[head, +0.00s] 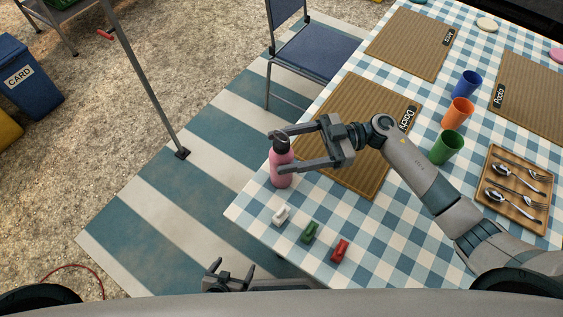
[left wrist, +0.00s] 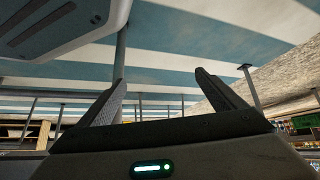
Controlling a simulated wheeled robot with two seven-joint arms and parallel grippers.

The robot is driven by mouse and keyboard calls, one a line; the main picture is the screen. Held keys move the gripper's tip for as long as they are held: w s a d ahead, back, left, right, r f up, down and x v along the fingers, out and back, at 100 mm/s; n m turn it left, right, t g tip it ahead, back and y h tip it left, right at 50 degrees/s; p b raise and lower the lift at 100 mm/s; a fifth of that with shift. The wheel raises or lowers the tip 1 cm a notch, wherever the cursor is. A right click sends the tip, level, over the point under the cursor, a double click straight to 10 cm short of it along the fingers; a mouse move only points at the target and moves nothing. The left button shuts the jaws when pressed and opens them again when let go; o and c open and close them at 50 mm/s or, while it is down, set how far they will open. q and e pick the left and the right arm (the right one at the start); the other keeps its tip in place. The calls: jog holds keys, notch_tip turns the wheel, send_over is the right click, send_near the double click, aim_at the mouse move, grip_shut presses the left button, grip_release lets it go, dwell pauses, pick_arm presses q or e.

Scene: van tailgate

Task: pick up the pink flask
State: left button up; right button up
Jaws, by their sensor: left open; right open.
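The pink flask (head: 282,175), with a dark cap, stands upright near the left edge of the checked table (head: 330,265). My right gripper (head: 284,150) reaches in from the right at the flask's upper part. Its open fingers lie on either side of the flask, one near the cap and one across the pink body; whether they touch it I cannot tell. My left gripper (head: 214,275) is low at the bottom of the head view, off the table's edge. In the left wrist view its fingers (left wrist: 160,80) are spread and empty.
White (head: 281,215), green (head: 310,232) and red (head: 340,250) clips lie in front of the flask. A brown placemat (head: 345,170) is behind it. Green (head: 446,148), orange (head: 457,112) and blue (head: 466,84) cups and a cutlery tray (head: 490,215) are to the right.

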jog(key=shift+s+a+f, duration=0.1)
jog(key=shift+s+a, duration=0.15)
jog(key=shift+a, duration=0.35)
pick_arm(q)
jog(key=shift+s+a+f+g+b, duration=0.4)
jog(key=shift+s+a+f+b, duration=0.1)
jog(key=shift+s+a+f, duration=0.25)
pick_arm(e)
jog(key=a, duration=0.2)
jog(key=s+a, duration=0.1)
jog(key=shift+a, duration=0.4)
pick_arm(q)
jog(key=shift+w, duration=0.1)
pick_arm(e)
jog(key=shift+s, duration=0.1)
jog(key=c, duration=1.3)
